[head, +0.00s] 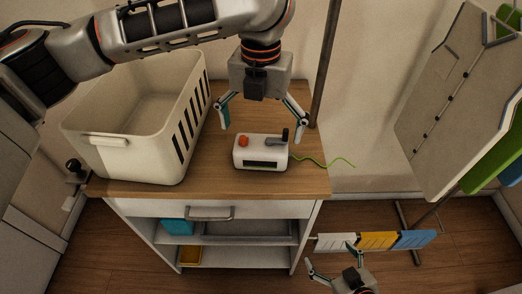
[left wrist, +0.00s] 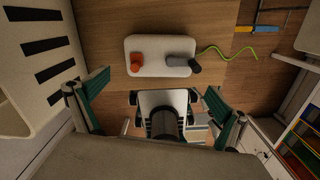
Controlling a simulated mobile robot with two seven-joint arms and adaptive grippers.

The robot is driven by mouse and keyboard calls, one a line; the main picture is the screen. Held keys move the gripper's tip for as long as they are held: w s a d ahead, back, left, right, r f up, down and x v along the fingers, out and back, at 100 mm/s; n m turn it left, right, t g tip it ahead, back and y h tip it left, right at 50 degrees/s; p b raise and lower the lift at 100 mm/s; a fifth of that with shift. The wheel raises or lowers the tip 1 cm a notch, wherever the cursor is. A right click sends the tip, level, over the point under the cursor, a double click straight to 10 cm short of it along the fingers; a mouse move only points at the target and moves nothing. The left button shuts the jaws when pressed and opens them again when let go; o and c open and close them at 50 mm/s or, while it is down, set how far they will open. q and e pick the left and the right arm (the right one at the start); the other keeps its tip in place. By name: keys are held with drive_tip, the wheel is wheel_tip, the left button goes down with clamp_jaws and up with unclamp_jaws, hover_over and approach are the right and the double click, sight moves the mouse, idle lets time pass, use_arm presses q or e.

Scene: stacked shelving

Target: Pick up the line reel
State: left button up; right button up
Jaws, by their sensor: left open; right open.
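The line reel (head: 262,153) is a small white box with an orange knob, a dark crank handle and a green line trailing off to the right. It lies on the wooden top of the cabinet. It also shows in the left wrist view (left wrist: 158,58), just above the space between the fingers. My left gripper (head: 263,122) is open and empty, pointing down over the cabinet top, its fingers spread and apart from the reel. Its fingers show in the left wrist view (left wrist: 158,90). My right gripper (head: 332,258) is open and empty, low in front of the cabinet's right side.
A tall cream basket (head: 100,141) with slotted sides stands left of the reel. A dark pole (head: 324,65) rises at the cabinet's back right. Below the top are a drawer (head: 160,208) and open shelves. A rack with coloured panels (head: 377,240) stands at the lower right.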

use_arm(q)
drive_tip(key=shift+w+a+f, duration=0.1)
drive_tip(key=shift+f, duration=2.7)
drive_tip(key=c, duration=1.1)
drive_tip(key=shift+o, duration=0.2)
wheel_tip(320, 180, up, 10)
hover_over(260, 148)
drive_tip(key=shift+f, duration=2.6)
drive_tip(key=shift+f, duration=0.35)
drive_tip(key=shift+f, duration=0.7)
drive_tip(key=shift+f, duration=0.3)
